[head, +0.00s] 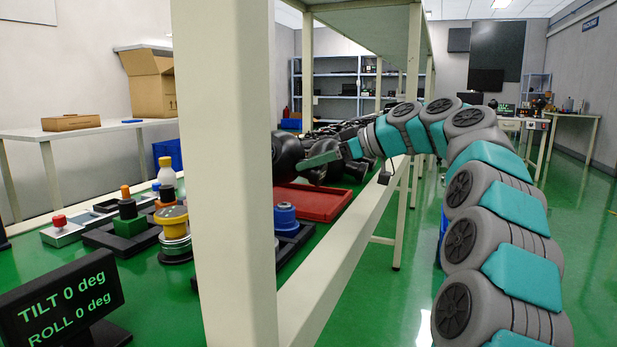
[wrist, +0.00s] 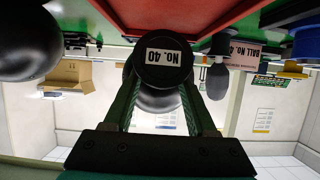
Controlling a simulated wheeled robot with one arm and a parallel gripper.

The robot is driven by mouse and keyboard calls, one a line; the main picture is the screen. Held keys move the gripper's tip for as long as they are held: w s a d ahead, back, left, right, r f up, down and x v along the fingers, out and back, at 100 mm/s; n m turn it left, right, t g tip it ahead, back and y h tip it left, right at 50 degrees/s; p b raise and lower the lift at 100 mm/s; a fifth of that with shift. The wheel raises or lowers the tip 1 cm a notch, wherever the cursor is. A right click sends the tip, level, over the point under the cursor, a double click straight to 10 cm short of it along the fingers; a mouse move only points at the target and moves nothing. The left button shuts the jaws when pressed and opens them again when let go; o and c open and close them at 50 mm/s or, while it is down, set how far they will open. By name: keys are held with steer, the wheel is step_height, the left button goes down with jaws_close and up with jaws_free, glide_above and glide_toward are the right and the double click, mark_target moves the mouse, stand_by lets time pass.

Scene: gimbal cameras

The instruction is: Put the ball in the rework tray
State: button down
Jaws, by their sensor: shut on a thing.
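The ball (wrist: 160,98) is a dark glossy sphere with a black cap labelled "No. 40". It sits between the green fingers of my gripper (wrist: 162,100), which is shut on it. The wrist view is upside down. In the head view my gripper (head: 322,160) is at the bench beyond the cream post, with a dark ball (head: 286,158) at its fingers, partly hidden by the post. The red tray (head: 325,205) lies on the bench just below; it shows as a red surface in the wrist view (wrist: 215,14). I cannot tell the height between ball and tray.
A cream post (head: 225,180) and shelf edge stand close in front. Several dark balls (head: 355,168) lie beyond the tray. A blue-topped part (head: 286,215) stands at the tray's near side. A "BALL No. 40" sign (wrist: 238,52) shows in the wrist view.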

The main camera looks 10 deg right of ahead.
mark_target(308, 177)
steer(key=shift+w+a, duration=0.35)
steer(key=shift+w, duration=0.05)
steer(key=shift+w+a+f, duration=0.1)
steer(key=shift+a+f, duration=0.05)
steer(key=shift+f, duration=1.7)
steer(key=shift+c, duration=0.9)
jaws_free()
